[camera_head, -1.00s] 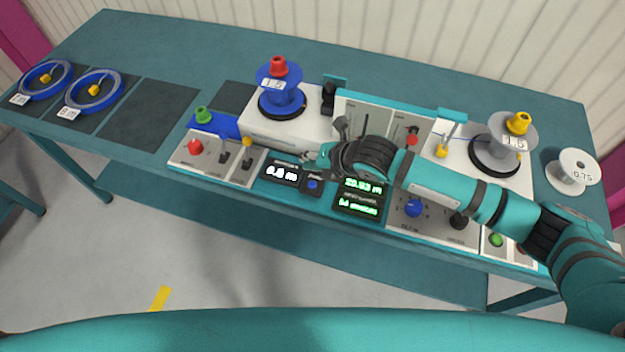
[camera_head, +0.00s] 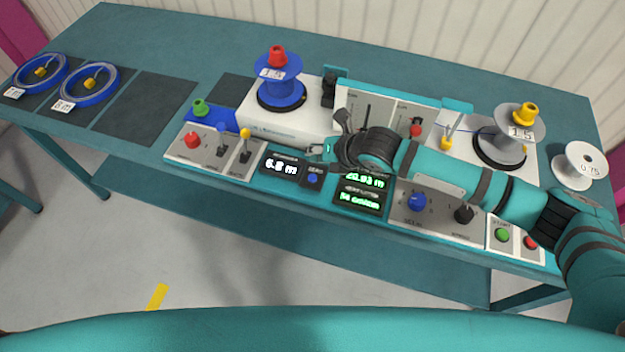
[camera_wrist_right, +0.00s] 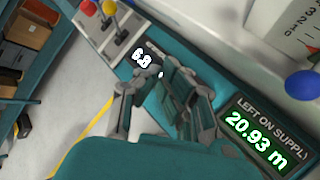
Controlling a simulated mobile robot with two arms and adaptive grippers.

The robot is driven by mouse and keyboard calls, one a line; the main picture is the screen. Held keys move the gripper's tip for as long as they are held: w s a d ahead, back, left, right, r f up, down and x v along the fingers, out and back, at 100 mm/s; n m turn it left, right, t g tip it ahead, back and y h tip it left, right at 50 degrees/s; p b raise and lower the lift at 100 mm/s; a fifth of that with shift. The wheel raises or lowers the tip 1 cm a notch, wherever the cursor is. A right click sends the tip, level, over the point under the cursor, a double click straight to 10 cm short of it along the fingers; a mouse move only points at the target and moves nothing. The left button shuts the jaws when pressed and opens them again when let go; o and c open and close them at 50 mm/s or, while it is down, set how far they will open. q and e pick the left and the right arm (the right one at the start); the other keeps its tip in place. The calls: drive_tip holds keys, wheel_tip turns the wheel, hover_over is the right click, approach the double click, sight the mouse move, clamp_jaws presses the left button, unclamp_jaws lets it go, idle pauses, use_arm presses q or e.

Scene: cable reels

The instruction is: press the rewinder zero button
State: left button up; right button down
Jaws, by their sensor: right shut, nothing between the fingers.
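The zero button is a small blue knob (camera_head: 313,178) on a dark box on the front panel. It sits just right of the rewinder display (camera_head: 281,167), which reads 6.8 m. My right gripper (camera_head: 316,150) is shut and empty. In the head view its tips appear just behind the button, apart from it in the picture; their height above the panel is unclear. In the right wrist view the fingers (camera_wrist_right: 165,82) cover the button's area, beside the partly hidden rewinder display (camera_wrist_right: 142,58). My left gripper is out of view.
Right of the button is a green-lit supply display (camera_head: 360,196), reading 20.93 m in the wrist view (camera_wrist_right: 256,135). A blue reel (camera_head: 279,90) and a grey reel (camera_head: 508,125) stand behind the controls.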

drive_tip(key=b, duration=0.3)
hover_over(314, 175)
wheel_tip(314, 175, down, 4)
drive_tip(key=shift+d+f, duration=0.1)
drive_tip(key=shift+f, duration=0.7)
drive_tip(key=shift+f, duration=0.1)
idle(0.4)
drive_tip(key=shift+f+b, duration=0.3)
drive_tip(key=shift+b, duration=0.05)
drive_tip(key=shift+f, duration=0.5)
idle(0.5)
idle(0.4)
drive_tip(key=shift+r+p, duration=0.65)
drive_tip(key=shift+r, duration=0.25)
drive_tip(key=shift+r, duration=0.1)
